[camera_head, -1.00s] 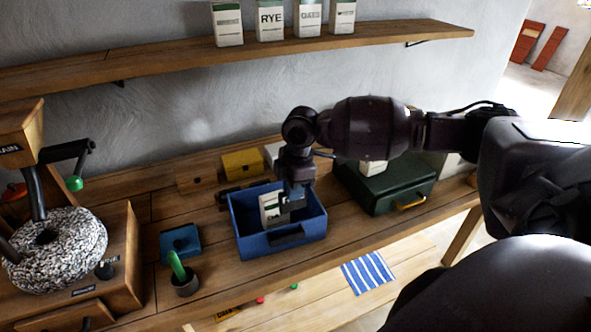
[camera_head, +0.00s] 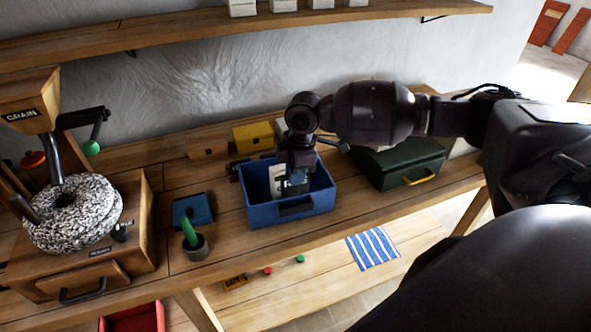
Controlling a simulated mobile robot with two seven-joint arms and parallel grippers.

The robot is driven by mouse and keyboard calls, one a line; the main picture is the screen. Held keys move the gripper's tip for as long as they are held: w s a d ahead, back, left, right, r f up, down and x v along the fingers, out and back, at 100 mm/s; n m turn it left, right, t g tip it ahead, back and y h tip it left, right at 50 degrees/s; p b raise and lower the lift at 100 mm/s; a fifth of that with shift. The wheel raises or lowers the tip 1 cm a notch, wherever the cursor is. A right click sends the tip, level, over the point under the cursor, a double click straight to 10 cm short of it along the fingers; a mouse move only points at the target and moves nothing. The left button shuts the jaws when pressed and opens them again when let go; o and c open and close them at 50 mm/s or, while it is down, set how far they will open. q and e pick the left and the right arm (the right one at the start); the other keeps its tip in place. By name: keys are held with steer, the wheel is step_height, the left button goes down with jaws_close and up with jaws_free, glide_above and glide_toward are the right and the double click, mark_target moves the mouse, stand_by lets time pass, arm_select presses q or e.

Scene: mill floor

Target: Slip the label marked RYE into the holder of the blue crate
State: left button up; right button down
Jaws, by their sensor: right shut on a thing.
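The blue crate (camera_head: 262,215) stands on the wooden bench, open at the top. My right gripper (camera_head: 294,188) reaches down into the crate and is shut on a white packet (camera_head: 277,180), which is partly hidden by the gripper. The packet is upright inside the crate, and its print is not readable. I cannot make out a loose label marked RYE. My left gripper is not in view.
A stone mill (camera_head: 75,213) stands at the left. A dark green case (camera_head: 400,165) is right. White packets (camera_head: 243,8) stand on the wall shelf, cropped above.

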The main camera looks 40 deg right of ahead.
mark_target(295, 193)
steer(key=shift+f+b, duration=0.5)
steer(key=shift+b, duration=0.1)
steer(key=shift+f+b, duration=0.85)
steer(key=shift+b, duration=0.2)
steer(key=shift+f, duration=0.3)
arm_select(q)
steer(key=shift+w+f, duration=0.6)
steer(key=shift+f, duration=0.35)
arm_select(e)
steer(key=shift+f, duration=0.95)
steer(key=c, duration=1)
jaws_free()
steer(key=shift+c, duration=0.2)
steer(key=shift+r, duration=0.1)
